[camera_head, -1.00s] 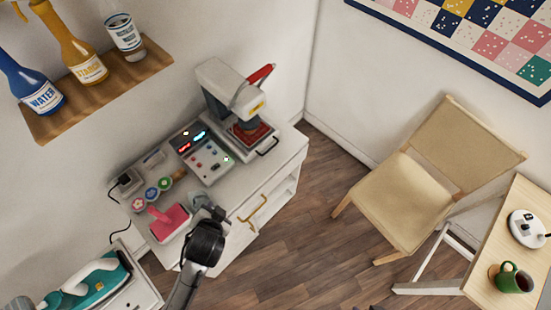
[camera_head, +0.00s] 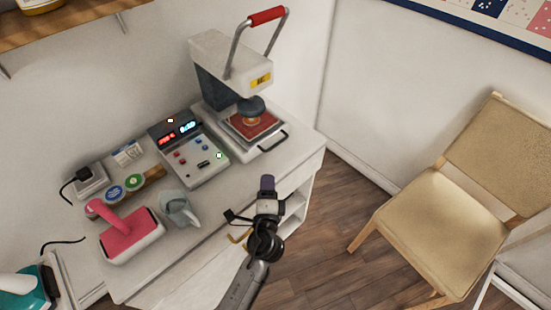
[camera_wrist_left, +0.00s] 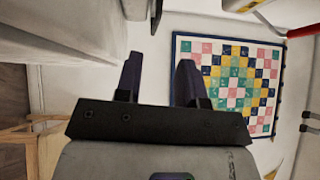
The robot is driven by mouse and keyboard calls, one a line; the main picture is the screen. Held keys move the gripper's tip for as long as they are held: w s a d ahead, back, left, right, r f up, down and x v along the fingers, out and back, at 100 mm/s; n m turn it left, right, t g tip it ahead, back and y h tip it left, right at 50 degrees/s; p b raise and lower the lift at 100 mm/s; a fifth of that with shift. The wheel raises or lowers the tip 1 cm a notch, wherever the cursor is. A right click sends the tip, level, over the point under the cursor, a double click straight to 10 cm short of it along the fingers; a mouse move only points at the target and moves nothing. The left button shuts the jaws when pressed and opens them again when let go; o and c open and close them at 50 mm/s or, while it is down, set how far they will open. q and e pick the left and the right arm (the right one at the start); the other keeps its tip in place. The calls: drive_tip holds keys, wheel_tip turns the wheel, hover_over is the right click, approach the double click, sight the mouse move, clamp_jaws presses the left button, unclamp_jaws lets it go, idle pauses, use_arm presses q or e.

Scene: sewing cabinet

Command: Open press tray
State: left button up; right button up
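The heat press (camera_head: 216,62) stands on the right part of the cabinet top, its red-gripped lever (camera_head: 267,15) raised. Its lower tray (camera_head: 247,128) has a red pad and a dark handle (camera_head: 272,141) at the front. The tray appears pushed in under the press head. My left gripper (camera_head: 267,184) is in front of the cabinet, below the tray handle in the picture and apart from it. In the left wrist view its two dark fingers (camera_wrist_left: 159,76) are spread with nothing between them. My right gripper is in neither view.
A control box (camera_head: 190,152) with lit displays sits left of the press. A grey jug (camera_head: 180,208), a pink-handled tool (camera_head: 130,236) and thread spools (camera_head: 134,182) are further left. A wooden chair (camera_head: 440,230) stands at right, with bare floor between.

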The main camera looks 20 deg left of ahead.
sight(276, 144)
use_arm(q)
drive_tip(key=shift+m+t, duration=0.3)
drive_tip(key=shift+m, duration=0.4)
drive_tip(key=b+x, duration=0.1)
drive_tip(key=x, duration=0.3)
drive_tip(key=d+f+b+x, duration=0.1)
drive_tip(key=x, duration=0.4)
drive_tip(key=w+x, duration=0.1)
drive_tip(key=x, duration=0.4)
drive_tip(key=shift+d+f+b, duration=0.15)
drive_tip(key=shift+d+b, duration=0.2)
drive_tip(key=shift+b, duration=0.05)
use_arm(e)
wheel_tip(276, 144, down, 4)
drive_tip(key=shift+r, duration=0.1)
use_arm(q)
drive_tip(key=shift+c, duration=0.5)
clamp_jaws()
